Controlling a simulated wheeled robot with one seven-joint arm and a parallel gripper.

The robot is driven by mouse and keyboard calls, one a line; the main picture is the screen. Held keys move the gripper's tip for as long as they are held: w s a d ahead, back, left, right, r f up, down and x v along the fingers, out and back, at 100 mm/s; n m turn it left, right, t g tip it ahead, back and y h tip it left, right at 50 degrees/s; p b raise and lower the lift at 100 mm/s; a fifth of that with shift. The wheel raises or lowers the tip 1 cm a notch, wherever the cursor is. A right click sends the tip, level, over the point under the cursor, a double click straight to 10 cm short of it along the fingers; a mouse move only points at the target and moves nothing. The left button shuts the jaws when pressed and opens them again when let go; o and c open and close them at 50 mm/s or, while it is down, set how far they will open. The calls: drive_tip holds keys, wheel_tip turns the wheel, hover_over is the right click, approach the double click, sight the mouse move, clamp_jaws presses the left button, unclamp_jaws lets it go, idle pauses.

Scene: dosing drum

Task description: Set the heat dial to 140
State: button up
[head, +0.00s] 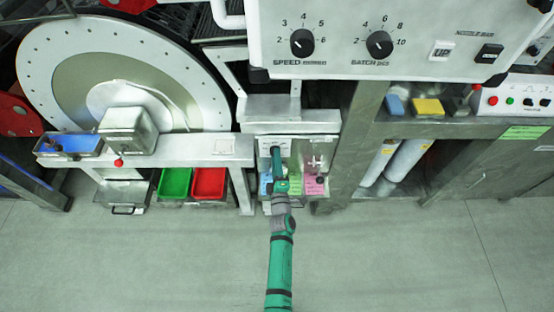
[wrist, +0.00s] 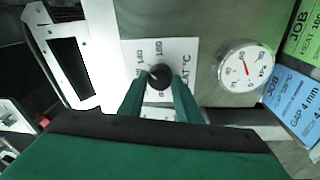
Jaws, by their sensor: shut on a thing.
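The heat dial (wrist: 160,76) is a black round knob on a white scale plate (wrist: 185,47) marked with °C in the wrist view. My gripper (wrist: 160,86) has its green fingers on either side of the knob and is shut on it. A pale pointer mark on the knob faces left in the wrist view. Small numbers stand around the knob, turned sideways; I cannot tell for sure which one the mark meets. In the head view my gripper (head: 279,168) is at the small panel below the grey shelf, hiding much of the dial.
A round gauge with a red needle (wrist: 246,68) sits right of the dial in the wrist view. Green (wrist: 305,35) and blue (wrist: 292,100) job cards hang beyond it. In the head view the speed dial (head: 302,42) and batch dial (head: 379,44) are on the white box above.

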drive_tip(key=shift+a+f, duration=0.1)
drive_tip(key=shift+a, duration=0.25)
drive_tip(key=o, duration=1.1)
drive_tip(key=shift+c, duration=0.2)
drive_tip(key=shift+d, duration=0.15)
drive_tip(key=shift+s, duration=0.1)
drive_tip(key=s+d, duration=0.1)
drive_tip(key=s, duration=0.9)
drive_tip(key=shift+s+f, duration=0.25)
drive_tip(key=shift+f, duration=0.15)
